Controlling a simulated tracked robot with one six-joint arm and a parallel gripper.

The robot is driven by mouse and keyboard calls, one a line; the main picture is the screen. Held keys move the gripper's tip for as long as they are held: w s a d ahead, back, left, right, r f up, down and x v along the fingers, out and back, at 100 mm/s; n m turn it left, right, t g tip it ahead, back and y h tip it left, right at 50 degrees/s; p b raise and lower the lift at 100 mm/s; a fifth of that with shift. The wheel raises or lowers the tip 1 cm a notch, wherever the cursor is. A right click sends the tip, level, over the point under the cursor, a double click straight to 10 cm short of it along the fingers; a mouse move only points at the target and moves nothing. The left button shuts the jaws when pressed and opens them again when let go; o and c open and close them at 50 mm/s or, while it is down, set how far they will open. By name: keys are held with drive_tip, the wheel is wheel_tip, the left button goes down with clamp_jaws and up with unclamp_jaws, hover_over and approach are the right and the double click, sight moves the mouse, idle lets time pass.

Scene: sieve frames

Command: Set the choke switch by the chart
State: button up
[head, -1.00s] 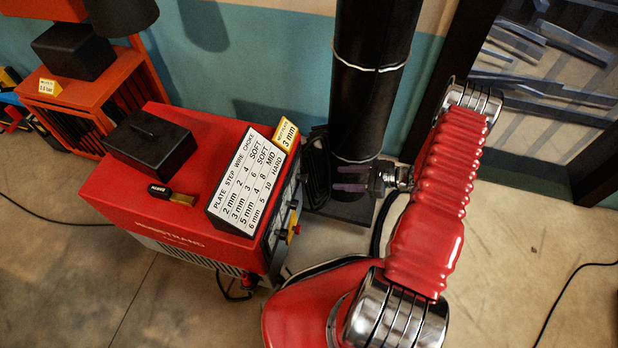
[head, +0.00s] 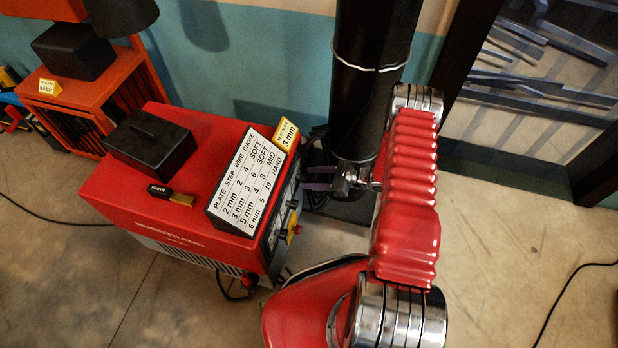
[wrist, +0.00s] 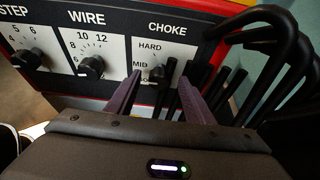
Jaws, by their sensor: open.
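The choke switch (wrist: 156,73) is a small dark knob on a white plate marked HARD and MID, with a lower label partly hidden. Its exact setting is hard to tell. My gripper (wrist: 160,80) is open, its purple fingers either side of the switch in the wrist view, apparently short of it. In the head view my gripper (head: 306,178) is right of the red machine (head: 130,195). The chart (head: 250,182) on top pairs 2 mm and 3 mm with SOFT, 5 mm with MID, 6 mm with HARD. A yellow tag (head: 286,133) reads 3 mm.
The WIRE knob (wrist: 91,67) and STEP knob (wrist: 27,59) are left of the choke. Black bent rods or hoses (wrist: 270,45) crowd the right side. A black column (head: 370,90) stands behind my gripper. A black box (head: 150,145) sits on the machine.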

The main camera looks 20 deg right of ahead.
drive_tip(key=shift+w+a+f, duration=0.25)
drive_tip(key=shift+w+a, duration=0.15)
drive_tip(key=shift+a, duration=0.05)
drive_tip(key=shift+c, duration=0.5)
drive_tip(key=c, duration=0.9)
drive_tip(key=shift+c, duration=0.2)
drive_tip(key=shift+n, duration=0.4)
drive_tip(key=n+t, duration=0.1)
drive_tip(key=n, duration=0.1)
drive_tip(key=n+t+h, duration=0.1)
drive_tip(key=n+t, duration=0.1)
drive_tip(key=n, duration=0.1)
drive_tip(key=s+n+t+h, duration=0.1)
drive_tip(key=n+t, duration=0.1)
drive_tip(key=shift+a+f+n, duration=0.3)
drive_tip(key=shift+a+f, duration=0.05)
